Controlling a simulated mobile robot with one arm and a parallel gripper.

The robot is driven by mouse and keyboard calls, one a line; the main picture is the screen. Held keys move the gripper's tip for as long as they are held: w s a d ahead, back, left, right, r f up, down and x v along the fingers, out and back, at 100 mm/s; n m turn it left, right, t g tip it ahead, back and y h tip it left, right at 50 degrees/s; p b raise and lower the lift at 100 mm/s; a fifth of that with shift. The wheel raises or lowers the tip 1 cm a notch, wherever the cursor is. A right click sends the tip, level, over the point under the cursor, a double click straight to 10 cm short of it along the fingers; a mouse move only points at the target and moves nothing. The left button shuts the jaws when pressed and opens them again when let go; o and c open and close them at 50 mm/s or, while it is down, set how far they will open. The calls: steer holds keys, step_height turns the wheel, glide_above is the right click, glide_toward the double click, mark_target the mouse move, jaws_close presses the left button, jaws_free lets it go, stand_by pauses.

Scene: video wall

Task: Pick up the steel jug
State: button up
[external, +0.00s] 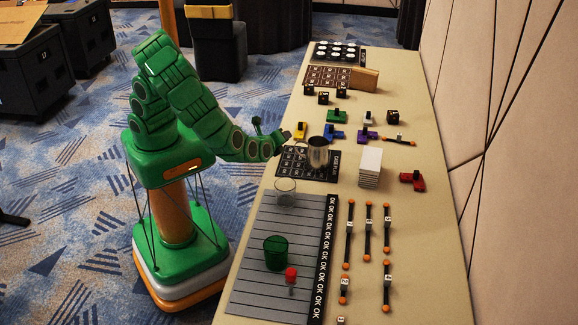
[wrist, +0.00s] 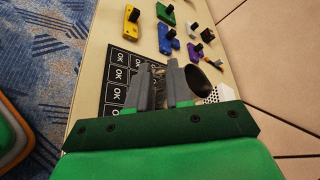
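The steel jug (external: 318,153) stands upright on the table at the edge of a black OK-marked mat (external: 293,167). Its handle side faces left, toward my arm. My gripper (external: 289,142) is low over the table just left of the jug. In the wrist view my gripper (wrist: 160,88) shows two grey fingers with a gap between them. The jug (wrist: 200,80) shows there just right of the right finger, its dark mouth visible. Something thin and grey shows between the fingers, perhaps the handle; I cannot tell if either finger touches it.
A clear glass (external: 285,191), a green tumbler (external: 276,253) and a red-topped item (external: 291,276) stand nearer on the grey striped mat (external: 262,222). A white stack (external: 370,167) is right of the jug. Coloured blocks, including a yellow one (external: 300,131), lie beyond it.

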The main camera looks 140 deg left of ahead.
steer(key=f+m, duration=0.1)
steer(key=f, duration=0.1)
steer(key=a+f+m, duration=0.1)
steer(key=f, duration=0.2)
steer(key=a+f+m+t, duration=0.1)
steer(key=f, duration=0.2)
steer(key=shift+w+a+y, duration=0.1)
steer(key=shift+w+y, duration=0.15)
steer(key=shift+y, duration=0.15)
steer(key=shift+x, duration=3.9)
jaws_close()
steer(key=shift+r, duration=0.1)
